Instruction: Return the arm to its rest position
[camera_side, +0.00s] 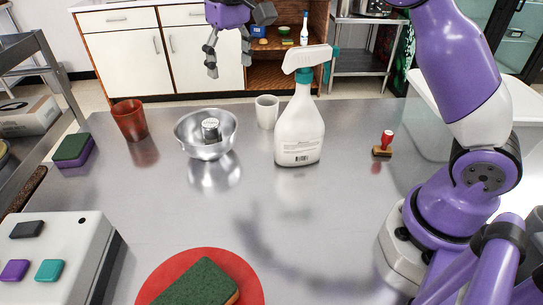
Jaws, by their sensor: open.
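My gripper (229,65) is at the top middle of the side view, in the air above the far part of the steel table (330,220). Its dark fingers point down and are apart, with nothing between them. It is above and behind the metal bowl (190,146) in the picture, touching nothing. My purple arm rises from its base at the right. The upper part of the arm is cut off by the frame's top edge.
A spray bottle (300,130), white mug (266,111), brown cup (130,120) and stamp (383,145) stand on the table. A sponge (198,284) lies on a red plate (243,270) in front. Another sponge (72,150) and a button box (60,240) are left. The table's middle is clear.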

